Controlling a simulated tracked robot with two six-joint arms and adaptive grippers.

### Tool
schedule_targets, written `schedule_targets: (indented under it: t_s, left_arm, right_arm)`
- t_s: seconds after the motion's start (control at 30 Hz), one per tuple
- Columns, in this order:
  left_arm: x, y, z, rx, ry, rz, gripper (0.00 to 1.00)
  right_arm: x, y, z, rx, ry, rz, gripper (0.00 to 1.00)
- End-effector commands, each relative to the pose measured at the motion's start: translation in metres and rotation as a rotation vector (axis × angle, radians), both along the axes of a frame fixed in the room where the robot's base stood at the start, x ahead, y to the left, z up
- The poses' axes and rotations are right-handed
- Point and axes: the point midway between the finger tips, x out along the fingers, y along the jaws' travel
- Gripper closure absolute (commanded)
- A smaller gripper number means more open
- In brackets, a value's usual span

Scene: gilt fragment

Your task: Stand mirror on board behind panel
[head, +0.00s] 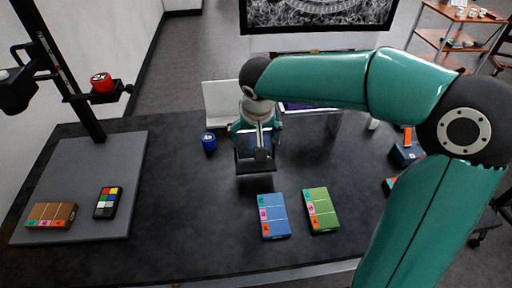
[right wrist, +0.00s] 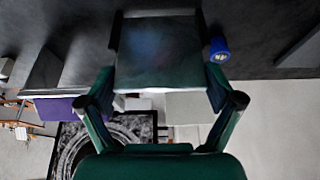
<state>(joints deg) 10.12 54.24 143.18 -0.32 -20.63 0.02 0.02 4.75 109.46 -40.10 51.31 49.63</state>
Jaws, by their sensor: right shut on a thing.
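My right gripper (head: 258,135) is shut on the mirror (head: 254,166), a dark square plate, and holds it above the black table. The mirror also fills the space between the fingers in the right wrist view (right wrist: 158,55), with a faint blurred reflection on its face. The grey board (head: 100,165) lies at the left of the table, well left of the mirror. A flat brown block (head: 50,215) with coloured labels lies on the board's near left part. A white upright panel (head: 221,103) stands at the table's far side. I cannot tell which is the task's panel. My left gripper is out of view.
A colour checker (head: 107,203) lies on the board; a dark column (head: 65,75) with a red item (head: 102,82) rises behind. A blue pot (head: 209,142) stands left of my gripper. Blue (head: 273,216) and green (head: 321,210) blocks lie nearer. Table between board and blue block is clear.

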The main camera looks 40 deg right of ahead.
Motion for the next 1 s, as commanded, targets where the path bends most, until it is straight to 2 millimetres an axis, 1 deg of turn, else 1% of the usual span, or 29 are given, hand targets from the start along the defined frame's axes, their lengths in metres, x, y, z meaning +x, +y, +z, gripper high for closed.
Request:
schedule_targets:
  t_s: [0.03,0.27,0.4,0.5,0.6,0.8,0.9,0.93,0.97,1.0]
  left_arm:
    - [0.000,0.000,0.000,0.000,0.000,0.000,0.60]
    - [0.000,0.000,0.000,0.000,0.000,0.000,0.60]
    - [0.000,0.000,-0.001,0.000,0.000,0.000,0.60]
    - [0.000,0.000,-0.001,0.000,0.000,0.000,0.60]
    - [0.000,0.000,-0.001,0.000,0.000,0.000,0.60]
    - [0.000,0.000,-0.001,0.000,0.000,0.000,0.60]
    - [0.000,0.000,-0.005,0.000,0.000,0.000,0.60]
    - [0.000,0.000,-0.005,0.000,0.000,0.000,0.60]
    - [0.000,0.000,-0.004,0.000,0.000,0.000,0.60]
    - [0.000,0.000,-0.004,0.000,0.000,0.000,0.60]
  right_arm:
    - [0.000,0.000,-0.006,-0.001,0.000,0.000,0.79]
    - [0.001,0.000,-0.022,-0.001,-0.001,0.001,0.79]
    - [0.001,0.000,-0.042,-0.001,0.002,0.001,0.79]
    - [0.001,0.000,-0.053,-0.001,-0.001,0.001,0.79]
    - [0.001,0.000,-0.056,-0.001,-0.002,0.001,0.79]
    - [0.001,0.000,-0.056,-0.001,-0.003,0.000,0.79]
    - [0.001,0.000,-0.058,-0.001,-0.003,0.000,0.79]
    - [0.000,0.000,-0.059,-0.001,-0.001,0.000,0.08]
    - [0.000,0.000,-0.058,-0.001,-0.001,0.000,0.03]
    - [0.000,0.000,-0.058,0.000,0.000,0.000,0.00]
